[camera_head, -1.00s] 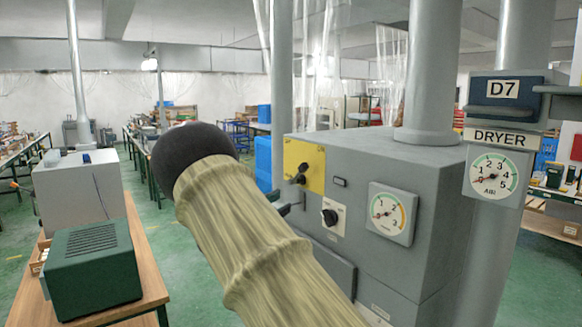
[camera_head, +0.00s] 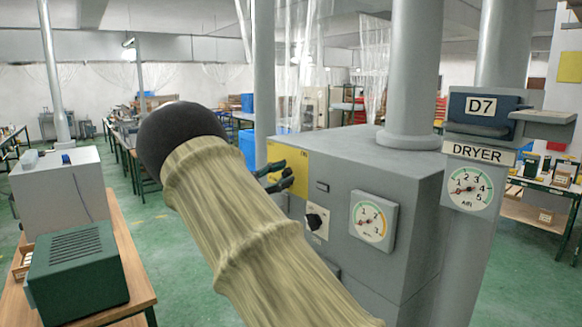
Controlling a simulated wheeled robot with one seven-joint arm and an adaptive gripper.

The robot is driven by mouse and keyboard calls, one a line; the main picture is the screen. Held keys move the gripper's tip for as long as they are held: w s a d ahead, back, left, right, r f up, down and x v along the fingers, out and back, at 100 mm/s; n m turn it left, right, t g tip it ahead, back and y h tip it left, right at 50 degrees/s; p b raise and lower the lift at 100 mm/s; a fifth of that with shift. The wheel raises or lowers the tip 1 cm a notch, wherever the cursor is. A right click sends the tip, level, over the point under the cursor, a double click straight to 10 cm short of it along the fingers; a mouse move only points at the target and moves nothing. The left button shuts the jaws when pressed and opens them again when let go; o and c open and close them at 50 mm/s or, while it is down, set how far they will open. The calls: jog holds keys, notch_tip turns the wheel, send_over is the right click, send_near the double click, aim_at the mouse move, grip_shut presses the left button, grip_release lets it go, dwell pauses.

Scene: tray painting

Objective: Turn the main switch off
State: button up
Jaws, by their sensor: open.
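The dryer cabinet is a grey box with a yellow plate (camera_head: 297,160) on its front face; the rotary switch on that plate is hidden behind my fingers now. My gripper (camera_head: 275,177) shows as dark fingertips, apart from each other, in front of the plate's left and lower part. It looks open. I cannot tell whether the fingers touch the switch handle or are around it. My sleeved beige arm hides the rest of the gripper. A smaller black knob (camera_head: 315,221) on a white plate sits lower right of the yellow plate.
A round gauge (camera_head: 369,221) is on the cabinet front, and an AIR gauge (camera_head: 471,188) hangs under the DRYER sign (camera_head: 478,152). A bench with a green box (camera_head: 78,268) stands at left. Green floor is open between bench and cabinet.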

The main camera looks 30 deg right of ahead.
jog(key=shift+p+x, duration=0.3)
jog(key=shift+x, duration=0.65)
